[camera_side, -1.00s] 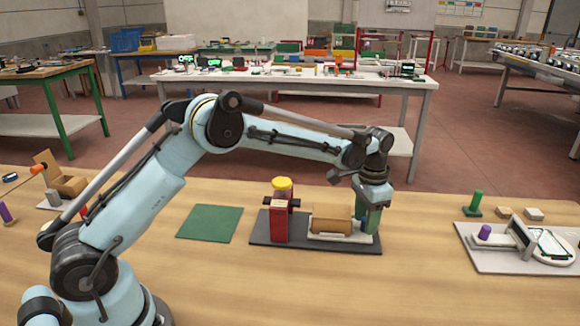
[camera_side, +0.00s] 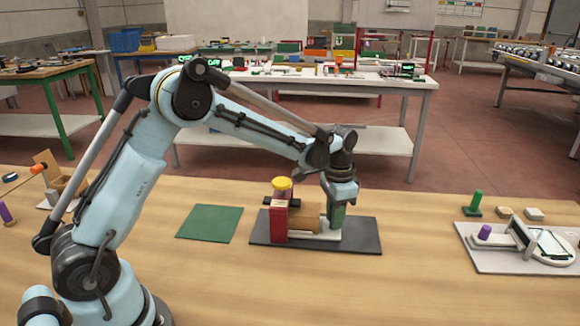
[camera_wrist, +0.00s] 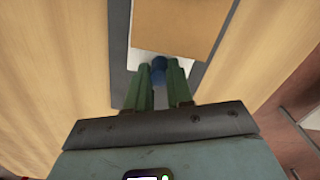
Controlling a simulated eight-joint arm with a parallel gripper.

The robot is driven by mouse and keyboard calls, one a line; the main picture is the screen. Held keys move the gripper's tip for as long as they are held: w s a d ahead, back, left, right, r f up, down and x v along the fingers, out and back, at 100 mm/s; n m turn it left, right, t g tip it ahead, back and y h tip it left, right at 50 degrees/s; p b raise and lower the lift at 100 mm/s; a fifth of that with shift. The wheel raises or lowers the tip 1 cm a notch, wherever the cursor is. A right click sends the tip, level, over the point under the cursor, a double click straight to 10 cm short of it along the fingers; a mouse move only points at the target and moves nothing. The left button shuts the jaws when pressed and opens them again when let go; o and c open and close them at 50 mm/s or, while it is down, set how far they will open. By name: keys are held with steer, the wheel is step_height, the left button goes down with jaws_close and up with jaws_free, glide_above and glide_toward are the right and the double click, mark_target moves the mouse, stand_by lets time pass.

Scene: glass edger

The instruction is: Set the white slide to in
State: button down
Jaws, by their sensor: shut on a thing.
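The white slide (camera_side: 328,236) lies on a dark base plate (camera_side: 362,238) on the wooden table and carries a brown block (camera_side: 304,217). In the side view, the slide and block are close against the red post (camera_side: 279,222) with the yellow top (camera_side: 282,184). In the wrist view, a blue knob (camera_wrist: 159,64) stands at the near end of the slide (camera_wrist: 139,61), beside the brown block (camera_wrist: 180,25). My gripper (camera_side: 336,222) is shut on the blue knob, its green fingers either side. The fingers hide the knob in the side view.
A green mat (camera_side: 209,222) lies flat left of the base plate. A pale board (camera_side: 500,260) with a purple knob and a white oval part is at the right. A green peg (camera_side: 476,203) stands behind it. The table in front of the base plate is clear.

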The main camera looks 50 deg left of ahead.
mark_target(312, 209)
steer(key=s+a, duration=0.3)
steer(key=a, duration=0.1)
steer(key=shift+s, duration=0.4)
steer(key=c, duration=1)
jaws_free()
step_height(312, 209, up, 12)
steer(key=shift+d, duration=0.2)
steer(key=shift+r, duration=0.15)
steer(key=s+d+n+t, duration=0.2)
steer(key=s+t, duration=0.1)
steer(key=s, duration=0.4)
steer(key=s+d+f+n+t, duration=0.1)
steer(key=s+t, duration=0.3)
steer(key=s, duration=0.4)
steer(key=shift+d+n, duration=0.45)
steer(key=shift+n, duration=0.35)
